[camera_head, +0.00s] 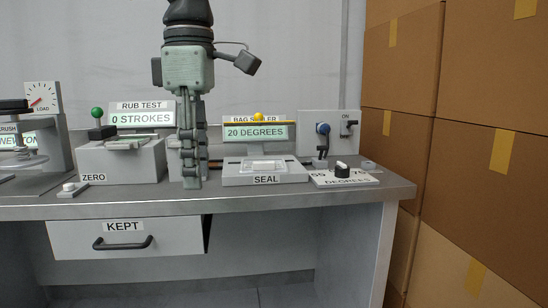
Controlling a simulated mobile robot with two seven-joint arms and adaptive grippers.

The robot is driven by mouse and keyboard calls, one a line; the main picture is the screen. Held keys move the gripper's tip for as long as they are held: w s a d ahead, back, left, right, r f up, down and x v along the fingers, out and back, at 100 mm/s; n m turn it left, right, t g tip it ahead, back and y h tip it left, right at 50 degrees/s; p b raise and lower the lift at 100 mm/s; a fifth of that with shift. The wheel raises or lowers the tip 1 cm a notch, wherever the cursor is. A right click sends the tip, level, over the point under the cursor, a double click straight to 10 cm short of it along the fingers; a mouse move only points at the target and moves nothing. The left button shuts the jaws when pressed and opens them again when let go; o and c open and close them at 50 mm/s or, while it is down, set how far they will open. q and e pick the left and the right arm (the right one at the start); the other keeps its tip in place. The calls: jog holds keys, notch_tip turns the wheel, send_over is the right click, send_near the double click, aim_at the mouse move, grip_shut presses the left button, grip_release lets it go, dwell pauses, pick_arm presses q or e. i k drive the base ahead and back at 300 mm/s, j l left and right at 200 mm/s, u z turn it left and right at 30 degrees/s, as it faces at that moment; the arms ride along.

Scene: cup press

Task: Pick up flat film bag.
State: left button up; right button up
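A pale flat rectangular piece (264,165) lies on top of the bag sealer (265,180); it may be the flat film bag, but I cannot tell for sure. My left gripper (191,185) hangs with its fingers pointing down over the bench, between the rub tester and the sealer, to the left of the pale piece. Its fingers show nearly edge-on and overlap, so their opening is unclear. I see nothing held in them. My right gripper is not in view.
The rub tester (130,160) stands left, its display reading 0 STROKES. The sealer's display (257,133) reads 20 DEGREES. A degrees dial (342,170) and switch panel (330,125) are right. A KEPT drawer (124,238) is under the bench. Cardboard boxes (400,150) stack at right.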

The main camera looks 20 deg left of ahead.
aim_at(272, 166)
jog(key=i+j, duration=0.15)
jog(key=i, duration=0.4)
jog(key=i+j, duration=0.1)
jog(key=i, duration=0.45)
